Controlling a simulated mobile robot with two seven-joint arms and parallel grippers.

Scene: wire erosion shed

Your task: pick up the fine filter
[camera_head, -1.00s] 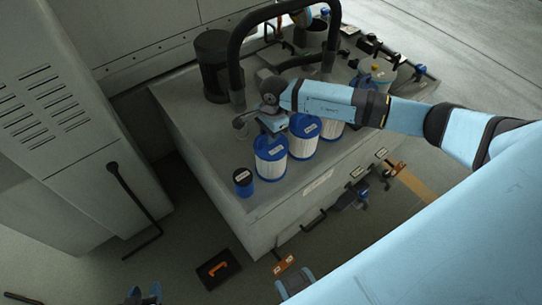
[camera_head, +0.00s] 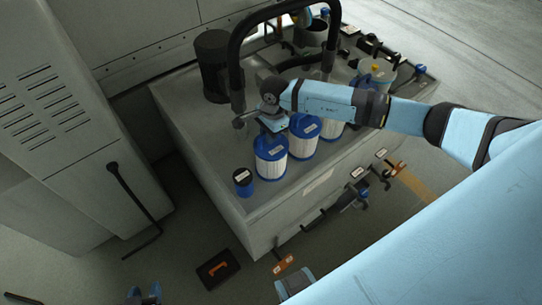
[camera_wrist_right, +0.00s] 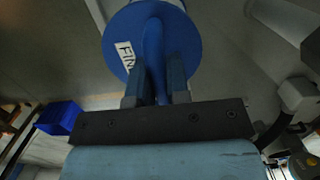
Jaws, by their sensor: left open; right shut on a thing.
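The fine filter (camera_head: 271,160) is a white cylinder with blue ends, standing at the front of the row of filters on the grey bench top. In the right wrist view its blue cap (camera_wrist_right: 128,45) carries a label partly reading "FIN". My right gripper (camera_head: 273,127) is over the cap, its fingers shut on the cap's raised ridge; they show clearly in the right wrist view (camera_wrist_right: 160,75). I cannot tell if the filter is off the bench. My left gripper (camera_head: 145,293) is open and empty at the bottom edge, partly cut off.
Two similar filters (camera_head: 304,146) (camera_head: 331,131) stand close behind. A small blue container (camera_head: 243,184) is near the bench's front corner. A black case (camera_head: 217,270) lies on the floor.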

